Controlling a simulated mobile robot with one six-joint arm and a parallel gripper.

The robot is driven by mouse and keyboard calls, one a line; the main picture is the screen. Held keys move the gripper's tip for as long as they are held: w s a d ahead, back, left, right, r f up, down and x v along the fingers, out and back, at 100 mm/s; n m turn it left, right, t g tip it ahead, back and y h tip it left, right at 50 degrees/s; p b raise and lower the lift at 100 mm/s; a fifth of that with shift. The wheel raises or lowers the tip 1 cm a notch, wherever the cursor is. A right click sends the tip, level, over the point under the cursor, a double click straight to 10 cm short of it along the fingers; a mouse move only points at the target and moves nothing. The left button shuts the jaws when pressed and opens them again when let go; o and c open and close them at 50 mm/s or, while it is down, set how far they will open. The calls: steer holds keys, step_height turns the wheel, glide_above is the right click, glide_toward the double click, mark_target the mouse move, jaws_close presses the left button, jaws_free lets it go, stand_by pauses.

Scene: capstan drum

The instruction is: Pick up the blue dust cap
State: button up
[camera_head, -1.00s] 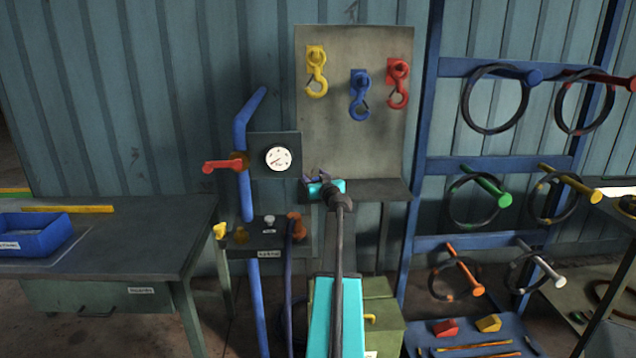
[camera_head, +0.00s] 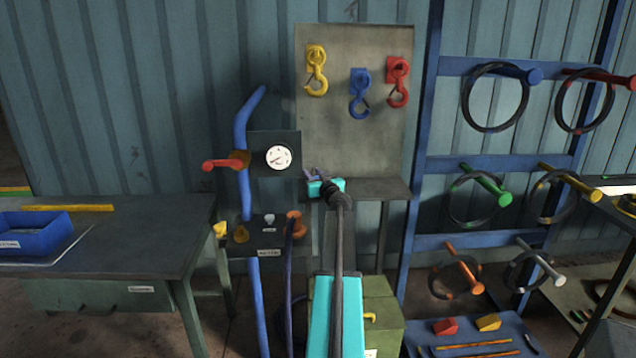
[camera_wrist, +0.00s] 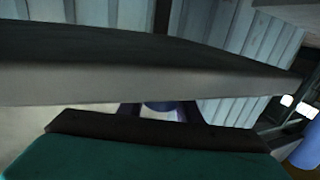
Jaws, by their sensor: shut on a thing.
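In the wrist view a small rounded blue thing, which looks like the blue dust cap (camera_wrist: 158,106), sits between the two dark fingers of my gripper (camera_wrist: 160,113). My gripper is shut on it. A broad grey slab crosses the picture above and hides its upper part. In the head view my gripper (camera_head: 315,174) is at the left end of the grey ledge under the hook board, right of the gauge. The cap cannot be made out there.
The grey ledge (camera_head: 372,189) is close to my gripper. The gauge (camera_head: 279,157) and blue pipe (camera_head: 246,195) stand to the left. Yellow, blue and red hooks hang above. A blue rack (camera_head: 480,164) with hoops stands right. A workbench (camera_head: 120,240) is at the left.

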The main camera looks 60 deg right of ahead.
steer(key=shift+r, duration=0.1)
steer(key=shift+r+b, duration=0.4)
steer(key=shift+r, duration=1.05)
steer(key=shift+s+a+r, duration=0.1)
steer(key=shift+a+r, duration=0.05)
steer(key=shift+r, duration=0.1)
steer(key=w+a+r+b+v, duration=0.1)
steer(key=b+v, duration=0.2)
steer(key=v, duration=1.2)
steer(key=shift+s+a+r, duration=0.2)
steer(key=shift+a+r, duration=0.05)
steer(key=shift+a, duration=0.15)
